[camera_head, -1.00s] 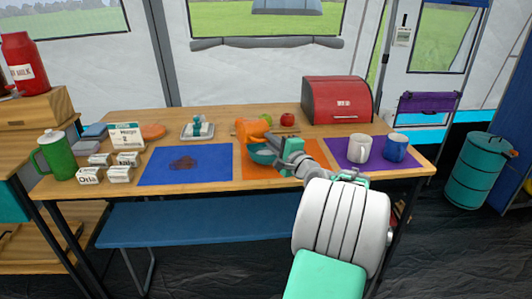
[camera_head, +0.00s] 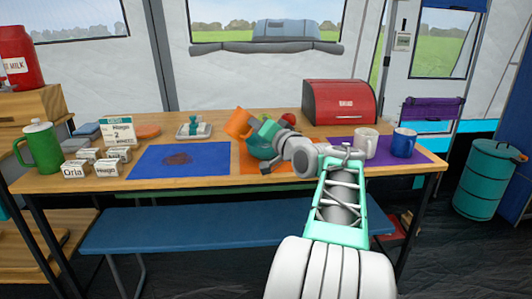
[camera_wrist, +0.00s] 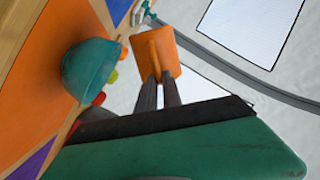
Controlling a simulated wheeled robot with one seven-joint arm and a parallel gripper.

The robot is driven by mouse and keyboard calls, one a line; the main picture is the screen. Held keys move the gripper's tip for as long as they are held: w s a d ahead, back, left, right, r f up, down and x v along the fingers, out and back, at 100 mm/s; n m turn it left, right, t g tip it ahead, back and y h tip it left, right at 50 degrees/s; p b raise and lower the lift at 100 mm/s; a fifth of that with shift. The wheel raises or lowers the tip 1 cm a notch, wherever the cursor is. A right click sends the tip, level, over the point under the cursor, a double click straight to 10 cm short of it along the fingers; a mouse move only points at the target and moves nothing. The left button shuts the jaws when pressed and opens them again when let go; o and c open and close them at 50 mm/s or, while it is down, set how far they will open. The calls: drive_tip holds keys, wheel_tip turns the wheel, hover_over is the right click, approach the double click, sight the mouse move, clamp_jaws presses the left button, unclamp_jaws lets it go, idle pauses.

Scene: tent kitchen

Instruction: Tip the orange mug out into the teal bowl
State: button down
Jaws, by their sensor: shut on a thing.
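The orange mug (camera_head: 238,123) is held in the air, tilted, just above and left of the teal bowl (camera_head: 259,150). It also shows in the wrist view (camera_wrist: 157,54), at the ends of my fingers. My gripper (camera_head: 253,129) is shut on the mug. The teal bowl sits on the orange mat (camera_head: 250,168) and is partly hidden by my gripper. In the wrist view the bowl (camera_wrist: 90,66) is left of the mug and apart from it. I cannot see inside the mug or the bowl.
Right of the bowl, a white mug (camera_head: 366,143) and a blue mug (camera_head: 403,143) stand on a purple mat. A red bread box (camera_head: 339,102) is behind. The blue mat (camera_head: 205,160) left bears a brown patch. Small labelled boxes and a green jug (camera_head: 41,148) stand farther left.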

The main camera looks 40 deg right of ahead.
sight(242, 128)
drive_tip(key=shift+w+a+f+n+b, duration=0.1)
drive_tip(key=shift+a+f+n+b, duration=0.1)
drive_tip(key=shift+f+n+b, duration=0.45)
drive_tip(key=shift+w+a+f+n, duration=0.1)
drive_tip(key=shift+a+n, duration=0.45)
drive_tip(key=shift+a, duration=0.05)
drive_tip(key=shift+w+a+f+n, duration=0.1)
drive_tip(key=shift+a+n, duration=0.4)
drive_tip(key=shift+a, duration=0.1)
drive_tip(key=f+n, duration=0.1)
drive_tip(key=a+f+n, duration=0.2)
drive_tip(key=f, duration=0.1)
drive_tip(key=shift+w+a+f, duration=0.1)
drive_tip(key=shift+w+a, duration=0.1)
drive_tip(key=shift+w, duration=0.05)
drive_tip(key=shift+w+a+f+n, duration=0.1)
drive_tip(key=shift+a+n, duration=0.3)
drive_tip(key=shift+n, duration=0.15)
drive_tip(key=shift+w+a+f+n, duration=0.1)
drive_tip(key=shift+a+n, duration=0.25)
drive_tip(key=shift+n, duration=0.2)
